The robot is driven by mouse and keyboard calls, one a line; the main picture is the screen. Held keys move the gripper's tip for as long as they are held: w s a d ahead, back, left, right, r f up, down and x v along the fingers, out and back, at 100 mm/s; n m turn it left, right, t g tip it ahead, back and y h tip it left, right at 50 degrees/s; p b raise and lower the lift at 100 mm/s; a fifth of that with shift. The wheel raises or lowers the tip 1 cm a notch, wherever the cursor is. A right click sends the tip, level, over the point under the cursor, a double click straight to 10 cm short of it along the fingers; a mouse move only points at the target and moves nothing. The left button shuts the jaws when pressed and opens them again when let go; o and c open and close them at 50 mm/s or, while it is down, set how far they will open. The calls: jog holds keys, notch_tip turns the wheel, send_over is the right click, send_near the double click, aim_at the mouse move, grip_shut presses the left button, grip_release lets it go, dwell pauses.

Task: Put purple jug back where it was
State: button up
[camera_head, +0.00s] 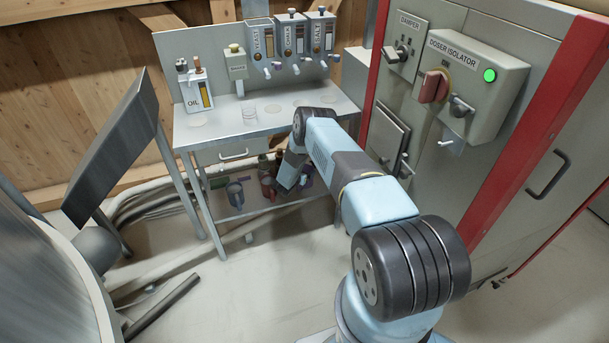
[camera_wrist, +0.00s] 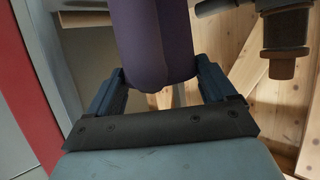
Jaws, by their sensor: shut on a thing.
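The purple jug (camera_wrist: 153,40) fills the upper middle of the wrist view, between the two fingers of my gripper (camera_wrist: 160,82). The fingers are shut on it, one on each side, and only part of its body shows. In the head view my gripper (camera_head: 289,172) is low at the table, by the lower shelf, partly hidden by the tabletop and my arm. A small purple patch of the jug (camera_head: 307,176) shows beside it. I cannot tell whether the jug touches the shelf.
A grey jug (camera_head: 236,195) and a red jug (camera_head: 267,186) stand on the lower shelf (camera_head: 250,209) left of my gripper. The metal tabletop (camera_head: 225,130) is above. A cabinet (camera_head: 460,110) stands close on the right. A dark brown fitting (camera_wrist: 283,35) shows in the wrist view.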

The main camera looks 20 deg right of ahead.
jog(key=shift+f, duration=0.7)
jog(key=o, duration=1.1)
jog(key=shift+f, duration=0.1)
jog(key=shift+o, duration=0.2)
jog(key=v, duration=1.2)
